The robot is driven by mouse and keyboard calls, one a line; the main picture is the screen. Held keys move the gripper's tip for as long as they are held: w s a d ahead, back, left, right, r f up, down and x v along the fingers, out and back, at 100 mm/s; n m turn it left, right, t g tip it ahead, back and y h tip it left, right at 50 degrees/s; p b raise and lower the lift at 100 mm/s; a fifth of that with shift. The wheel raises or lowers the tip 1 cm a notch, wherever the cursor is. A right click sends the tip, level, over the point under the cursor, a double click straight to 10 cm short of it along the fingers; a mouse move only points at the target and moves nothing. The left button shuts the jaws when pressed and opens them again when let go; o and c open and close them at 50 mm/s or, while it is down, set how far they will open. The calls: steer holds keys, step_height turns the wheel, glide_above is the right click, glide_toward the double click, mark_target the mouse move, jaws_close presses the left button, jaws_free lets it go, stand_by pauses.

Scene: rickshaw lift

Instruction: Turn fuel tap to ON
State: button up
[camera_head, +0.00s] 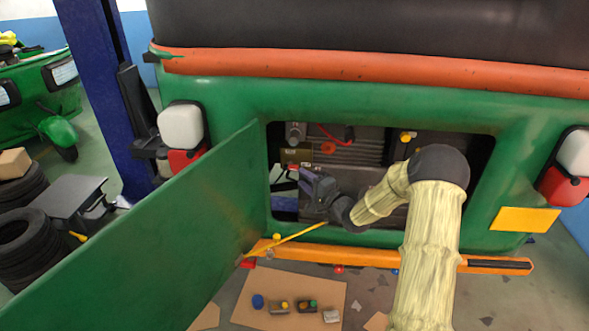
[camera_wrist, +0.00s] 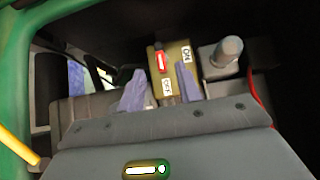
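The fuel tap is a brass-coloured block (camera_wrist: 172,68) with a red lever (camera_wrist: 161,60) in the wrist view. The lever runs up and down there, its lower end towards the OFF label (camera_wrist: 166,88); the ON label (camera_wrist: 186,55) is at the right. My gripper (camera_wrist: 160,75) is open, with one bluish finger on each side of the lever's lower end. I cannot tell whether either finger touches it. In the head view the tap block (camera_head: 296,156) shows inside the engine bay, just up and left of my gripper (camera_head: 301,177).
The green hatch door (camera_head: 190,235) stands open at the left of the bay opening. A yellow rod (camera_head: 300,235) lies low across the bay's lower left. The orange bumper (camera_head: 340,256) runs below. A grey cylindrical fitting (camera_wrist: 227,50) is right of the tap.

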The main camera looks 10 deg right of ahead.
mark_target(292, 170)
steer(key=p+x, duration=0.1)
steer(key=x, duration=0.5)
jaws_close()
